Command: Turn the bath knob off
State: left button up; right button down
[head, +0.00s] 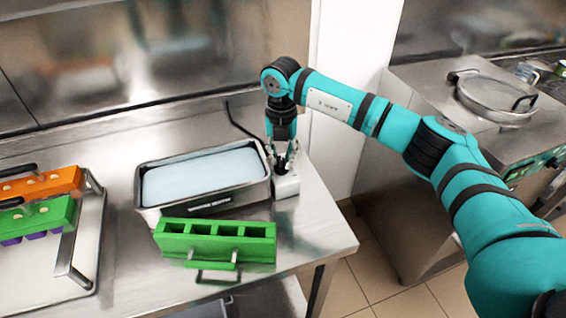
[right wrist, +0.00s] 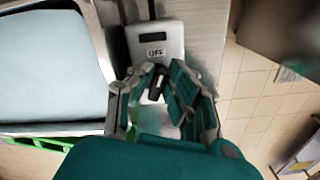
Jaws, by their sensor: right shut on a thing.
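The water bath (head: 204,177) is a metal tub of pale blue liquid on the steel table; its edge also shows in the right wrist view (right wrist: 55,70). A white control box (head: 287,187) stands at its right end. In the right wrist view the box (right wrist: 170,38) has a dark display and a label reading OFF. My right gripper (head: 283,160) is over the box, pointing down. In the right wrist view its fingers (right wrist: 158,85) are shut on the dark knob (right wrist: 157,82), which they partly hide. My left gripper is not in view.
A green slotted rack (head: 216,241) with a handle stands in front of the bath. A metal-framed tray (head: 60,275) with orange (head: 40,186) and green (head: 36,216) holders is at left. A lidded steel unit (head: 495,96) stands at right, beyond a floor gap.

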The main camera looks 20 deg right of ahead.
jog(key=shift+w+a+n+b, duration=0.15)
jog(key=shift+n+b, duration=0.5)
jog(key=shift+n, duration=0.45)
jog(key=shift+s+a+n+b, duration=0.1)
jog(key=shift+n+b, duration=0.5)
jog(key=shift+n, duration=0.5)
jog(key=shift+r, duration=0.1)
jog(key=c, duration=1.3)
grip_release()
